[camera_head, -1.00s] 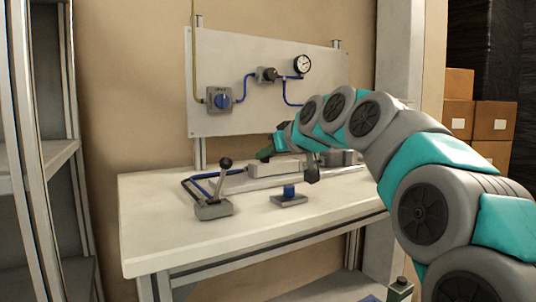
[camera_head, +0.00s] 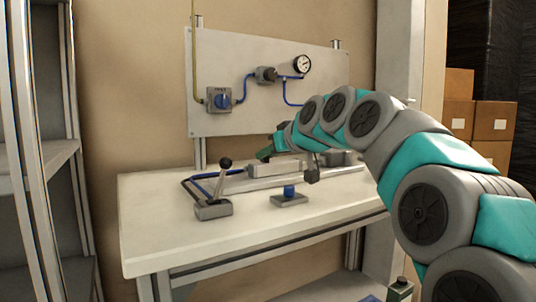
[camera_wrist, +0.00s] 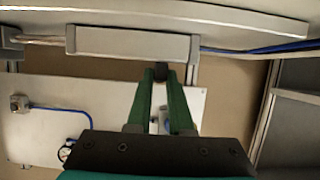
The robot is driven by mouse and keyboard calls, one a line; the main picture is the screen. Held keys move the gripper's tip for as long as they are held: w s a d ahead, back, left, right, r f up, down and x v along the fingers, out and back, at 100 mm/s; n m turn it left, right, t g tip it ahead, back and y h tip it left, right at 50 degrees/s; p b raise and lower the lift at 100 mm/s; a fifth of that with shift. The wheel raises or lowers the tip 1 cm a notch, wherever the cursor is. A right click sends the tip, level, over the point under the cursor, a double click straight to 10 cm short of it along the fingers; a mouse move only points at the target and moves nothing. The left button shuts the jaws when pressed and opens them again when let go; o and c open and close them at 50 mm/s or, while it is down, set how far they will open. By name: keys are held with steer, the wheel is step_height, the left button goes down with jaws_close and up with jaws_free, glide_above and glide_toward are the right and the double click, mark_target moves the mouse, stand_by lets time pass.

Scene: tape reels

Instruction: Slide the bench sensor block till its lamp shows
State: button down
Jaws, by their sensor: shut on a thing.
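My gripper (camera_wrist: 160,80) has its two green fingers shut on a small dark block (camera_wrist: 161,70), which appears to be the sensor block. The block sits at the edge of a long grey cylinder body (camera_wrist: 120,43), toward one end of it. In the head view, my gripper's green fingers (camera_head: 265,153) are at the back of the bench, just behind the pale cylinder body (camera_head: 276,167). The sensor block cannot be made out there. I see no lit lamp in either view.
The bench (camera_head: 155,220) carries a lever valve (camera_head: 213,208) and a blue-topped button (camera_head: 289,195) in front of the cylinder. Behind stands a panel (camera_head: 230,60) with a gauge (camera_head: 302,65). A blue hose loops at the left.

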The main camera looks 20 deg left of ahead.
mark_target(287, 161)
steer(key=shift+w+d+b, duration=0.4)
steer(key=shift+w+d, duration=1.4)
steer(key=shift+w, duration=0.3)
steer(key=c, duration=0.8)
jaws_free()
steer(key=v, duration=0.7)
steer(key=shift+s+d, duration=0.2)
steer(key=shift+s, duration=0.05)
